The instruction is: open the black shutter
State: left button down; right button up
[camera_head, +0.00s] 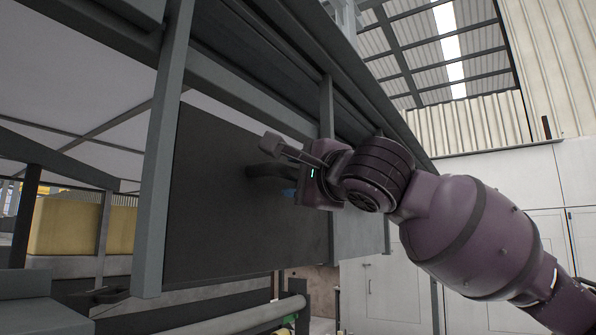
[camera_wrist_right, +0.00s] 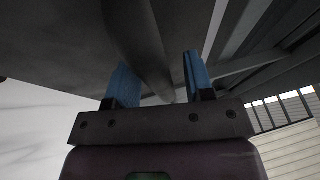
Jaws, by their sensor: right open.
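The black shutter (camera_head: 225,215) is a large dark panel hanging upright in a grey frame, left of centre in the head view. A dark bar-like handle (camera_head: 262,171) stands out from its face. The handle also shows in the right wrist view (camera_wrist_right: 138,40), running down between the fingers. My right gripper (camera_head: 284,178) is at this handle, reaching in from the right. In the right wrist view my right gripper (camera_wrist_right: 160,82) has its two blue fingertips wide apart, one on each side of the bar. I cannot tell whether either finger touches it. My left gripper is not in view.
A grey upright post (camera_head: 160,150) borders the shutter on the left, and sloping beams (camera_head: 250,50) run above it. A roller (camera_head: 235,320) lies below. White cabinets (camera_head: 385,295) stand behind at the right. Yellow blocks (camera_head: 75,225) show at the left.

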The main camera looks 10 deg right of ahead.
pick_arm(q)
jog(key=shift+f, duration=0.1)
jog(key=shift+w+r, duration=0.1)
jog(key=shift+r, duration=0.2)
pick_arm(e)
grip_shut()
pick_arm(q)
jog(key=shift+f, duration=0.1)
pick_arm(e)
jog(key=shift+r, duration=0.1)
